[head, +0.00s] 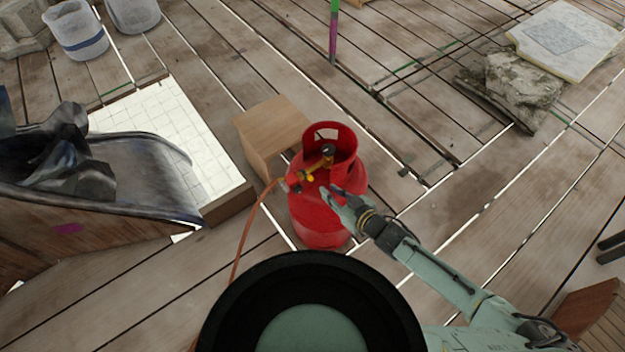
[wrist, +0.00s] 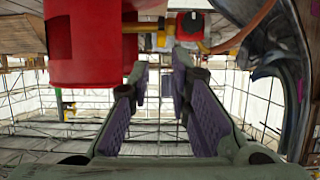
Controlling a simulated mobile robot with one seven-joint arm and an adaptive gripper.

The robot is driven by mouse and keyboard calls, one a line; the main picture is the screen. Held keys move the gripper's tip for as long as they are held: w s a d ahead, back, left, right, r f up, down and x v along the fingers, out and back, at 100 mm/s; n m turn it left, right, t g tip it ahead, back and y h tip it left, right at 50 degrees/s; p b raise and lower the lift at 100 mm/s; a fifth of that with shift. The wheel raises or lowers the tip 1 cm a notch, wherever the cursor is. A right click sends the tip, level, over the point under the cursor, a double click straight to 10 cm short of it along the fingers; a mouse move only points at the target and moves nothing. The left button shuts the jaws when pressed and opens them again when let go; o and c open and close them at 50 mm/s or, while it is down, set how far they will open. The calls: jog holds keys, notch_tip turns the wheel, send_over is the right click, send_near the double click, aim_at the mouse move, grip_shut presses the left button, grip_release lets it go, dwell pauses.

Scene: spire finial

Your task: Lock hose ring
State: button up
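A red gas cylinder (head: 320,222) stands upright on the planks, with a valve (head: 328,152) inside its collar. A yellow fitting (head: 316,169) leads left from the valve to a red piece (head: 293,181), where an orange hose (head: 247,232) starts. In the wrist view, the cylinder (wrist: 88,45) fills the upper left, and the red piece (wrist: 190,24) and hose (wrist: 246,28) are at the top. I cannot tell which part is the hose ring. My gripper (head: 334,193) is beside the cylinder's front in the head view. Its fingers (wrist: 160,66) are apart with nothing between them, below the fitting in the picture.
A wooden box (head: 272,125) stands close behind the cylinder. A dark, curved-sided bin-like object (head: 110,165) is at left. Rubble slabs (head: 515,88) lie at upper right. Buckets (head: 77,32) stand at upper left. Planks to the right are mostly clear, with gaps.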

aim_at(312, 178)
jog(key=b+x, duration=0.4)
jog(key=x, duration=0.1)
jog(key=shift+s+f+b, duration=0.15)
jog(key=shift+f+b, duration=0.2)
jog(key=x, duration=0.1)
jog(key=p+x, duration=0.1)
jog(key=x, duration=0.1)
jog(key=shift+w+a+r+p, duration=0.2)
jog(key=shift+w+a+p, duration=0.1)
jog(key=shift+w+p, duration=0.05)
jog(key=shift+w+a+f, duration=0.3)
jog(key=shift+w+f, duration=0.05)
jog(key=shift+w, duration=0.2)
jog(key=shift+c, duration=0.3)
grip_shut()
